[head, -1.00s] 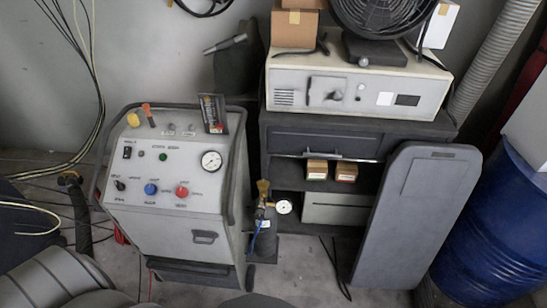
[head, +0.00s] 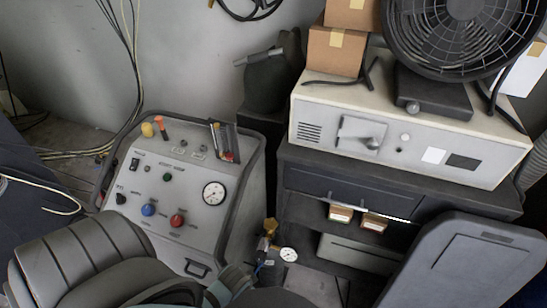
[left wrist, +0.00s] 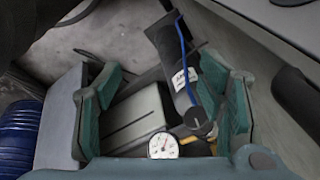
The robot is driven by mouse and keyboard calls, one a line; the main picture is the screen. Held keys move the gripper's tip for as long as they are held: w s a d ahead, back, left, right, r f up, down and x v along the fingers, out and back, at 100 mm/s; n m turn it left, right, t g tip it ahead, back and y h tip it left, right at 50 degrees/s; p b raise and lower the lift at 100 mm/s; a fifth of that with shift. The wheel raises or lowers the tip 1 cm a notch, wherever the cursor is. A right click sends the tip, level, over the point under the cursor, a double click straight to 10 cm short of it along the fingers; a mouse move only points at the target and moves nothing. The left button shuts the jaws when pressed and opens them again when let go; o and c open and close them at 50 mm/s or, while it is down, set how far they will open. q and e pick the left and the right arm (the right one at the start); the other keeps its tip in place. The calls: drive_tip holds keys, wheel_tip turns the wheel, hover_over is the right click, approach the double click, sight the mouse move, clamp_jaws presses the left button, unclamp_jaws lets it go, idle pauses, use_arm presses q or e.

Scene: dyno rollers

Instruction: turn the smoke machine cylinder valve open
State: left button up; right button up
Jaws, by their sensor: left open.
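The smoke machine (head: 195,163) is a grey cart with a sloped panel of knobs and a gauge. To its right stands a small cylinder with a brass valve (head: 270,227) on top and a white round gauge (head: 288,255). My arm and gripper hide most of the cylinder's body in the head view. In the left wrist view, the dark cylinder (left wrist: 184,78) with a white label, a blue hose and the gauge (left wrist: 163,146) show between the fingers. My left gripper (left wrist: 165,108) is open, with its green-padded fingers apart. The valve is partly hidden there. My right gripper is not in view.
A dark cabinet (head: 330,180) with a beige unit (head: 400,130) and black fan (head: 455,35) stands at right. A grey panel (head: 470,265) leans at lower right. A blue drum (left wrist: 18,135) shows in the left wrist view.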

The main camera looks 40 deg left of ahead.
use_arm(q)
drive_tip(key=w+r+m+y, duration=0.2)
drive_tip(key=w+r+m, duration=0.75)
drive_tip(key=w, duration=0.45)
drive_tip(key=m+g+y, duration=0.1)
drive_tip(key=m+g, duration=0.1)
drive_tip(key=m, duration=0.4)
approach(271, 224)
drive_tip(key=b+x, duration=0.4)
drive_tip(key=x, duration=0.4)
drive_tip(key=shift+w, duration=0.1)
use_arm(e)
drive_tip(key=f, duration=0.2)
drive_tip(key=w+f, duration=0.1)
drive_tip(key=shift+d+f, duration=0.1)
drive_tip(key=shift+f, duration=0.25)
use_arm(q)
drive_tip(key=shift+c, duration=0.5)
drive_tip(key=c, duration=1.1)
drive_tip(key=shift+o, duration=0.2)
